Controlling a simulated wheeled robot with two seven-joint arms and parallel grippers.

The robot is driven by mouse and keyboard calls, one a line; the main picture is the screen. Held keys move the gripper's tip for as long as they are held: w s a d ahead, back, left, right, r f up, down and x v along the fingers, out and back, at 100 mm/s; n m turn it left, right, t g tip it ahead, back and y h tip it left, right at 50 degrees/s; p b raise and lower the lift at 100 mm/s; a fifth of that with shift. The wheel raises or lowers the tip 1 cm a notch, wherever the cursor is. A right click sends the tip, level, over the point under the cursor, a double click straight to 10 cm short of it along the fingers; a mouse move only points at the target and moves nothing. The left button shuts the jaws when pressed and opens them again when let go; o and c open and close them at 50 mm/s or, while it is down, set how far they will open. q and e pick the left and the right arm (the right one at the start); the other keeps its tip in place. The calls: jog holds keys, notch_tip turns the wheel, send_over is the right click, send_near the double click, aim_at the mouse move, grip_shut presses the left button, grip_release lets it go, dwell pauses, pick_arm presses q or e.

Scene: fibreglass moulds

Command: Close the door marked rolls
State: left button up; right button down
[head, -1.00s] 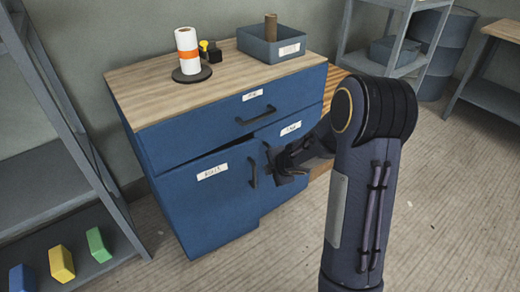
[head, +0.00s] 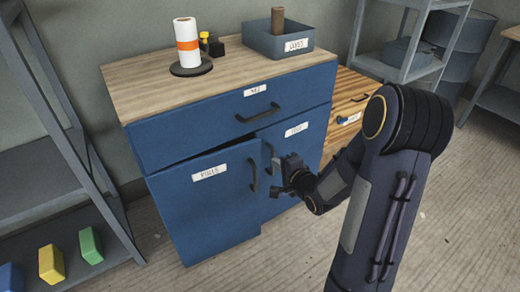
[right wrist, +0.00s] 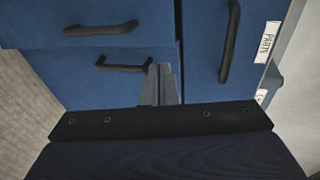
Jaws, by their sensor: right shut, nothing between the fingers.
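The left blue door (head: 205,208) of the cabinet carries a blurred label (head: 209,172) that seems to read rolls. It stands slightly ajar: a dark gap shows along its top, and its right edge sits proud of the right door (head: 300,140). Its black handle (head: 253,174) is near that edge. My right gripper (head: 279,180) is shut and empty, just right of this handle, before the right door. In the right wrist view, turned on its side, the fingertips (right wrist: 161,70) point at the cabinet; the left door's handle (right wrist: 101,29) is at upper left. My left gripper is out of view.
The blue drawer (head: 235,110) above looks shut. A paper roll (head: 187,45) on a stand and a grey bin (head: 265,40) are on the wooden top. A grey shelf (head: 55,195) with coloured blocks stands left; a wooden drawer unit (head: 346,100) stands right. The front floor is clear.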

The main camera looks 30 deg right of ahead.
aim_at(256, 145)
jog(key=x, duration=0.8)
jog(key=r+x, duration=0.1)
jog(key=x, duration=0.2)
jog(key=shift+w+a+f+b, duration=0.1)
jog(key=shift+w+f+b, duration=0.05)
jog(key=shift+w+b, duration=0.35)
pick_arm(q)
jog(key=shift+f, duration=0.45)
pick_arm(e)
jog(key=shift+w, duration=0.1)
